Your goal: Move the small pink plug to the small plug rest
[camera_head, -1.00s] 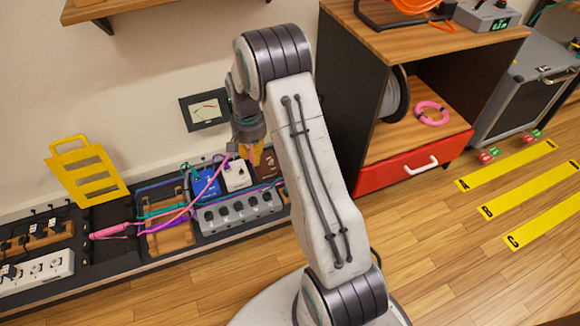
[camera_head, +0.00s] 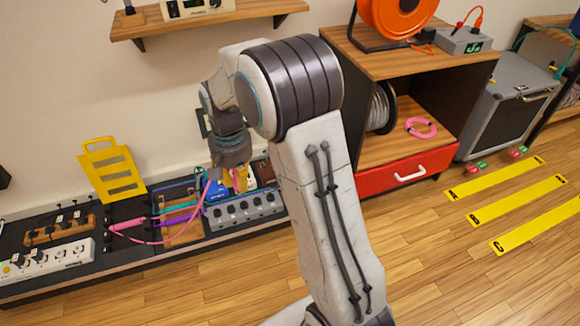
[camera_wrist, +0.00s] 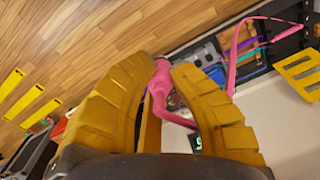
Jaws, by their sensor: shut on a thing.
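My gripper (camera_head: 236,182) has yellow-orange fingers and hangs above the cable board in the head view. A wooden holder (camera_head: 180,236) with teal and purple leads lies left of the gripper. I cannot tell for sure whether it is the small plug rest.
A grey pedal box (camera_head: 244,209) and blue pedal (camera_head: 217,190) sit below the gripper. A yellow slotted panel (camera_head: 112,176) leans at the wall. A white power strip (camera_head: 50,258) is at left.

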